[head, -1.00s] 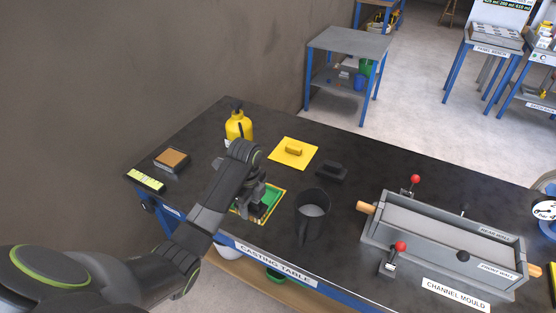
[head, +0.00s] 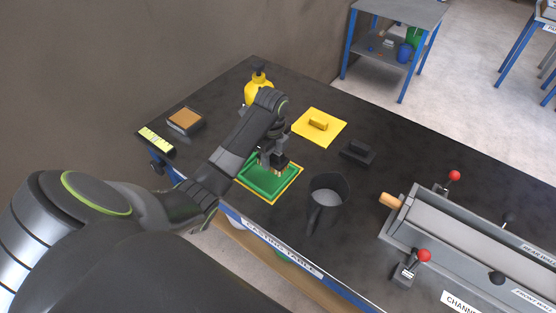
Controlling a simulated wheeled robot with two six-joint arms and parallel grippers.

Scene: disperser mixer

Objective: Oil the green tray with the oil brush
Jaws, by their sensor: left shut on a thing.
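The green tray (head: 262,183) with a yellow rim lies on the black casting table, left of the grey jug. My left gripper (head: 276,165) is over the back part of the tray, pointing down. It is shut on the oil brush (head: 281,171), of which only a small pale and dark part shows below the fingers. The gripper hides most of the brush and the tray's back edge. I cannot tell whether the bristles touch the tray. My right gripper is not in view.
A dark grey jug (head: 327,200) stands close right of the tray. A yellow bottle (head: 258,88) stands behind my arm. A yellow plate with a handle (head: 320,126) and a black block (head: 357,153) lie behind. The channel mould (head: 470,245) is at right.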

